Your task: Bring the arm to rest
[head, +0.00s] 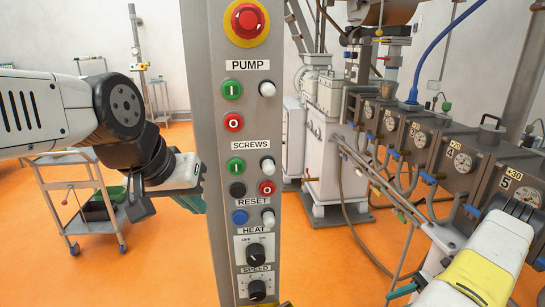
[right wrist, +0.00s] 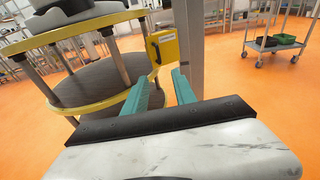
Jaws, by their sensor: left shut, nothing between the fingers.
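My left arm comes in from the left in the head view. Its gripper (head: 196,199) is at the left edge of the grey control panel (head: 222,160), shut and empty; its tips are partly hidden by the panel. I cannot tell whether it touches the panel. My right arm shows at the lower right of the head view, white with a yellow band. In the right wrist view, the two teal fingers of my right gripper (right wrist: 163,80) stand apart with nothing between them.
The panel bears a red emergency stop (head: 247,20), buttons and knobs. The extruder machine (head: 420,135) stands behind at right. A trolley (head: 85,200) stands at left. A yellow-railed round platform (right wrist: 90,88) and a yellow box (right wrist: 163,46) are close beyond the right fingers.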

